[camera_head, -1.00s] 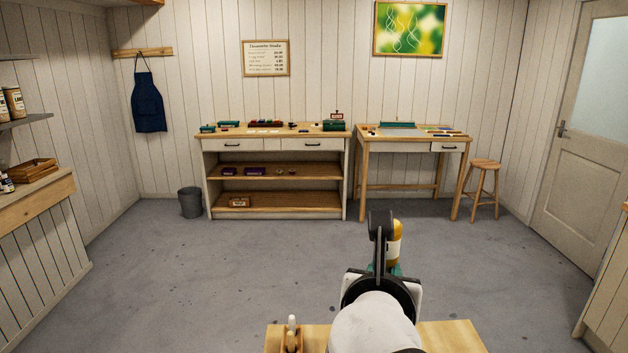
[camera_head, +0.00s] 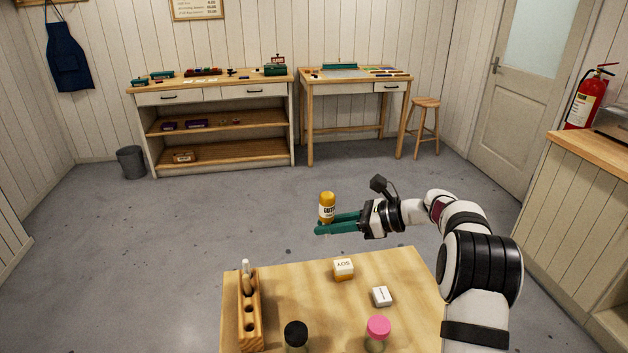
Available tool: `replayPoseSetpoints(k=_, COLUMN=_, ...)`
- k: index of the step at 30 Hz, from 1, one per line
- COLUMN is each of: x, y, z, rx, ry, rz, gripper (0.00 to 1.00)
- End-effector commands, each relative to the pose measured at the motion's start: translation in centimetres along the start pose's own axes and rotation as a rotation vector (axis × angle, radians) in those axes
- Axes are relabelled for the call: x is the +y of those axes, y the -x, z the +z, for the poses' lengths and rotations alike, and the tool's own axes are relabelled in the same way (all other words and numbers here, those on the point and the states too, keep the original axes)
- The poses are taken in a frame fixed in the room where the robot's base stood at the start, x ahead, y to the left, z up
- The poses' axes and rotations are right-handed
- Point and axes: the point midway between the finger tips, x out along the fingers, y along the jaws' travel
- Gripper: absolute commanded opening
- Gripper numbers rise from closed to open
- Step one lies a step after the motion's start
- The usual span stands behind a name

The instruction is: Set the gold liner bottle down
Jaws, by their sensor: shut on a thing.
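The gold liner bottle (camera_head: 327,209) is a small bottle with a gold top and a white label. It is upright, in the air beyond the far edge of the wooden table (camera_head: 300,272). My gripper (camera_head: 336,224) reaches in from the right with its green fingers around the bottle's lower part and is shut on it. The fingers hide part of the bottle's base.
On the table stand a wooden rack (camera_head: 249,318) with tools at the left, a box marked SOY (camera_head: 343,268), a small white box (camera_head: 382,297), a black-capped jar (camera_head: 296,335) and a pink-capped jar (camera_head: 377,333). Bare wood lies between them.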

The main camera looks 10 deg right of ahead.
Motion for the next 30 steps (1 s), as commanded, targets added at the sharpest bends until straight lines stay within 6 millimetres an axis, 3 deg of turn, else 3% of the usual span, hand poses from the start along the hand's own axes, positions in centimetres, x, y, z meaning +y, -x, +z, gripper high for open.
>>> replayPoseSetpoints(k=1, x=0.1, y=-1.0, z=-3.1, rx=0.001, ry=0.027, rz=0.081, gripper=0.00)
replayPoseSetpoints(k=3, x=0.9, y=-2.0, z=-7.1, rx=0.001, ry=0.076, rz=0.198, gripper=0.00)
replayPoseSetpoints(k=6, x=2.3, y=-2.9, z=-11.6, rx=0.003, ry=0.130, rz=0.323, gripper=0.00)
replayPoseSetpoints(k=9, x=3.5, y=-3.2, z=-14.6, rx=0.004, ry=0.166, rz=0.401, gripper=0.00)
replayPoseSetpoints(k=24, x=4.4, y=-5.3, z=-20.9, rx=0.005, ry=0.188, rz=0.449, gripper=0.00)
replayPoseSetpoints(k=30, x=4.4, y=-5.9, z=-22.4, rx=0.005, ry=0.188, rz=0.448, gripper=0.00)
